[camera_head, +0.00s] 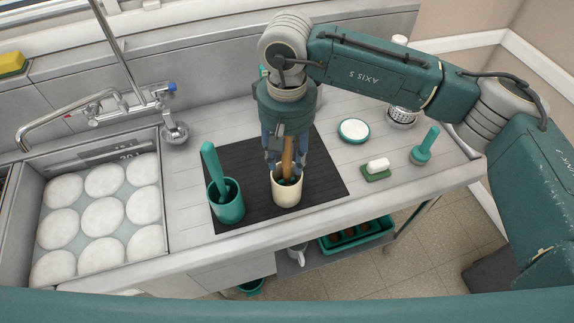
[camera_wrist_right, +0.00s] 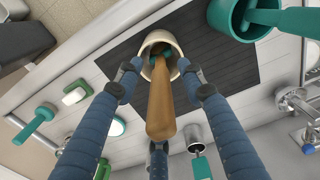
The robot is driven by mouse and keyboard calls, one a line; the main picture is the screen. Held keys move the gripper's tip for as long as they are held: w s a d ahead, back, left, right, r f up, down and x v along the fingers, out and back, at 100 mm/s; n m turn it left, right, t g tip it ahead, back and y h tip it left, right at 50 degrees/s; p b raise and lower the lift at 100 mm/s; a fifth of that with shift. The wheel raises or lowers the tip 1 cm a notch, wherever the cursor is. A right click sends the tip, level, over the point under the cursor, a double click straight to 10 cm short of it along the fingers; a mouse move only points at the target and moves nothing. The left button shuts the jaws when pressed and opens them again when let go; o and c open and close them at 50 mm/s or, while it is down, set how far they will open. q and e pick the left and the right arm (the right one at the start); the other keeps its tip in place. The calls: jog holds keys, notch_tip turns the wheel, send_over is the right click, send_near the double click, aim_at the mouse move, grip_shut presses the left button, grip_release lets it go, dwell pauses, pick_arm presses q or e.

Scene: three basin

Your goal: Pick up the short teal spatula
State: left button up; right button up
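A wooden-handled utensil (camera_head: 288,155) with teal at its lower end stands in a cream cup (camera_head: 287,190) on the black mat. My right gripper (camera_head: 287,160) is above this cup, fingers pointing down around the wooden handle. In the right wrist view the fingers (camera_wrist_right: 158,68) are spread, with gaps beside the handle (camera_wrist_right: 161,100). A teal cup (camera_head: 226,205) to the left holds a tool with a thick teal handle (camera_head: 211,162) and another teal piece. These also show in the wrist view (camera_wrist_right: 240,30). Which tool is the short spatula I cannot tell. My left gripper is out of view.
A sink (camera_head: 160,215) with several white plates is left, under a faucet (camera_head: 70,105). The counter's front edge is close.

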grip_shut()
dwell(0.3)
jog(key=shift+w+r+b, duration=0.1)
jog(key=shift+r+b, duration=0.25)
jog(key=shift+r, duration=0.2)
notch_tip(320, 180, up, 19)
jog(key=b, duration=0.4)
jog(key=shift+f, duration=0.1)
